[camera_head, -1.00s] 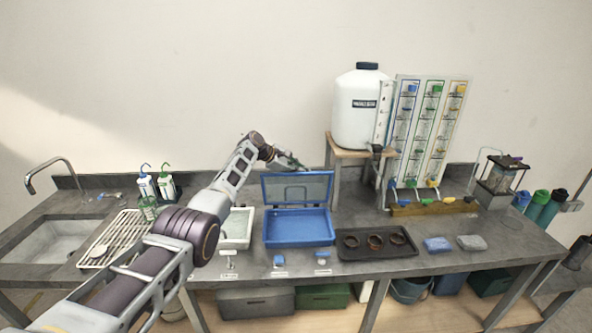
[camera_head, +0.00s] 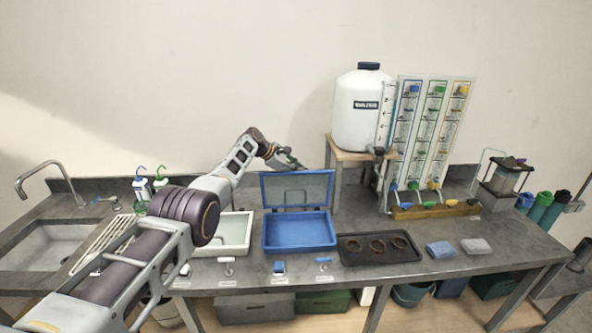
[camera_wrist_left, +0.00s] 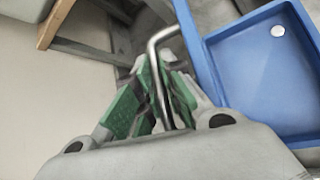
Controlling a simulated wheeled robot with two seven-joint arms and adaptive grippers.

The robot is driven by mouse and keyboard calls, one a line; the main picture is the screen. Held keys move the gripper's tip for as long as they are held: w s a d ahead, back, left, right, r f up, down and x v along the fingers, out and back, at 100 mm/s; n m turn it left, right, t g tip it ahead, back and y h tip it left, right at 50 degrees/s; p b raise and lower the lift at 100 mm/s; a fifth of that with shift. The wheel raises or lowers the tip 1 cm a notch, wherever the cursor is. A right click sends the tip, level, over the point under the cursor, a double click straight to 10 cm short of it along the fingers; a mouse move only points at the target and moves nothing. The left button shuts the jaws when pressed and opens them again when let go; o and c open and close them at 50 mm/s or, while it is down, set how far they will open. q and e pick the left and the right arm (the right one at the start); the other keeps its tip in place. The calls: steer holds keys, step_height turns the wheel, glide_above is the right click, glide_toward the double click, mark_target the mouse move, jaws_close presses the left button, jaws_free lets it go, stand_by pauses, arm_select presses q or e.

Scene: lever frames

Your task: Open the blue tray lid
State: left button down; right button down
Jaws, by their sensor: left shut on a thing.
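The blue tray (camera_head: 299,231) stands on the bench in the middle of the head view. Its hinged lid (camera_head: 318,189) is raised, standing nearly upright at the tray's back edge, with a wire handle on it. My left gripper (camera_head: 290,163) is at the lid's top edge, coming from behind and left. In the left wrist view my left gripper (camera_wrist_left: 160,98) has its green-padded fingers around the metal handle (camera_wrist_left: 163,62). The blue tray interior (camera_wrist_left: 265,75) shows at the right there, with a small white disc in it. My right gripper is not in view.
A black tray with several rings (camera_head: 378,249) sits right of the blue tray, and a white tray (camera_head: 232,233) sits left. A white tank (camera_head: 362,110) on a wooden stand (camera_head: 350,153) is behind right. A sink (camera_head: 45,247) is at far left.

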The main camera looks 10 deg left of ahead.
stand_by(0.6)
arm_select(q)
steer(key=c, duration=1.8)
jaws_free()
steer(key=shift+a+r, duration=0.2)
steer(key=shift+a, duration=0.1)
steer(key=v, duration=1.1)
steer(key=shift+s+a, duration=0.1)
steer(key=shift+s, duration=0.1)
